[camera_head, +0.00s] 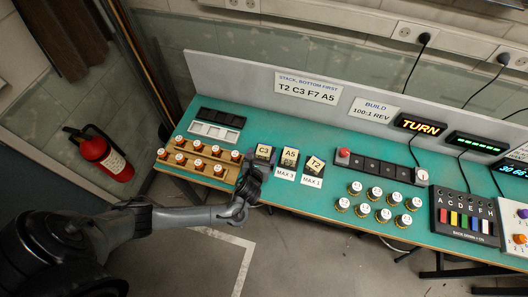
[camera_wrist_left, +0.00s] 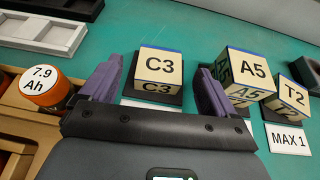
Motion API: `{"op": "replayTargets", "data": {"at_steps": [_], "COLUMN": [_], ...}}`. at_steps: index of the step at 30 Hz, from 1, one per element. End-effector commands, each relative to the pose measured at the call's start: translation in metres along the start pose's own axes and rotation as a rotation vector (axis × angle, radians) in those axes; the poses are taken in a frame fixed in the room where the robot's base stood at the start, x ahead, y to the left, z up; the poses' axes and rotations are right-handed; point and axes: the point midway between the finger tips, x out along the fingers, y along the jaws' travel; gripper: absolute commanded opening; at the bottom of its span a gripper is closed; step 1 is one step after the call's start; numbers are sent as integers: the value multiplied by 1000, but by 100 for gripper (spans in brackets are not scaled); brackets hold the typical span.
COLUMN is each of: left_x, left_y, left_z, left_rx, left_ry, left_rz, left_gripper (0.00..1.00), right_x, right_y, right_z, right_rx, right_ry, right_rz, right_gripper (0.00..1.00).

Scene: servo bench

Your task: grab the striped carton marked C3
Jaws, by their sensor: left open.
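The carton marked C3 (camera_head: 263,152) is a cream-yellow block on a dark pad near the front of the green bench. In the left wrist view the C3 carton (camera_wrist_left: 160,68) shows its label on the top and the near side, with a blue stripe along its far edge. My left gripper (camera_head: 254,172) is just in front of it at the bench edge. In the left wrist view my left gripper (camera_wrist_left: 159,76) is open and empty, its purple fingers appearing on either side of the carton; I cannot tell how far they reach around it. My right gripper is not in view.
The A5 carton (camera_wrist_left: 248,72) stands close to the right finger, with the T2 carton (camera_wrist_left: 292,92) beyond. An orange cell marked 7.9 Ah (camera_wrist_left: 45,88) sits in the wooden rack (camera_head: 170,157) on the left. Black and white trays (camera_head: 213,131) lie behind.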

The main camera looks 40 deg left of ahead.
Motion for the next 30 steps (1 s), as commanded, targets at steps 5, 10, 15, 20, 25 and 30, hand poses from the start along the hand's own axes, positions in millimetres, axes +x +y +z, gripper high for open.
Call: {"op": "replayTargets", "data": {"at_steps": [5, 10, 15, 20, 25, 30], "left_x": [21, 27, 26, 26, 26, 26], "left_y": [0, 0, 0, 0, 0, 0], "left_z": [-2, -2, -1, -1, -1, -1], "left_rx": [-2, -2, -2, -2, -1, -2], "left_ry": [-1, 1, 1, 1, 1, 1], "left_rz": [1, 0, 0, 0, 0, 0], "left_gripper": [89, 89, 89, 66, 40, 32], "right_x": [5, 6, 6, 5, 6, 6], "right_y": [0, -1, -2, -3, -3, -3], "right_z": [1, 1, 1, 1, 1, 1], "right_rx": [1, 4, 8, 11, 11, 11], "right_ry": [1, 1, 2, 2, 2, 2], "right_rz": [0, -2, -6, -8, -9, -9], "right_gripper": [43, 43, 43, 43, 43, 43]}}
